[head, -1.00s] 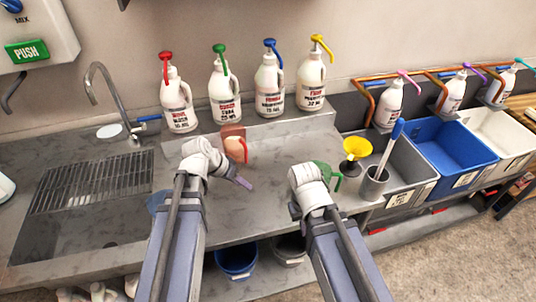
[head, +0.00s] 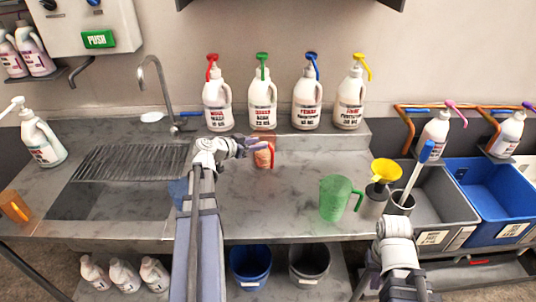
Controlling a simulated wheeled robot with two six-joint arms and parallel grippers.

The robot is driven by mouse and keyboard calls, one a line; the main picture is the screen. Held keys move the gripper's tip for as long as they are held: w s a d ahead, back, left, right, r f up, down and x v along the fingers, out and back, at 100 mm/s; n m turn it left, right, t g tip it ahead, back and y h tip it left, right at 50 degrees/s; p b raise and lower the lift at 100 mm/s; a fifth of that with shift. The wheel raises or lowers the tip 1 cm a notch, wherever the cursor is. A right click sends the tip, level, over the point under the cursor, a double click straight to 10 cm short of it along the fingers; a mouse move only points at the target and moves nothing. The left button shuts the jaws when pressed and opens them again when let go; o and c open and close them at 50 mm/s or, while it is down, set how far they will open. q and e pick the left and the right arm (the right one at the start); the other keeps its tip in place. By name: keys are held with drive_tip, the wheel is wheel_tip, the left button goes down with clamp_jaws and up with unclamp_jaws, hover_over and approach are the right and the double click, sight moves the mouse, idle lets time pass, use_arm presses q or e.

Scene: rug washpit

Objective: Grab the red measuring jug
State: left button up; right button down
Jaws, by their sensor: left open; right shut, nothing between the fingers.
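The red measuring jug (head: 264,156), a reddish translucent jug, stands on the steel counter below the row of pump bottles, in the middle of the head view. My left gripper (head: 256,146) is open at the jug's upper left, with its purple fingers overlapping the jug's upper part. I cannot tell whether they touch it. Part of the jug is hidden behind the fingers. My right arm's white wrist shows at the lower right, in front of the counter edge; its fingers are hidden.
A green jug (head: 335,198) stands right of the red one, near a yellow funnel (head: 386,170) and a grey cup (head: 400,202) with a brush. A blue jug (head: 178,192) is partly behind my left arm. An orange jug (head: 14,206) is far left. Counter between red and green jugs is clear.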

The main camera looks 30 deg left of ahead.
sight(266, 152)
use_arm(q)
drive_tip(key=shift+b+x, duration=1.15)
drive_tip(key=shift+x, duration=2.35)
drive_tip(key=shift+s, duration=0.15)
clamp_jaws()
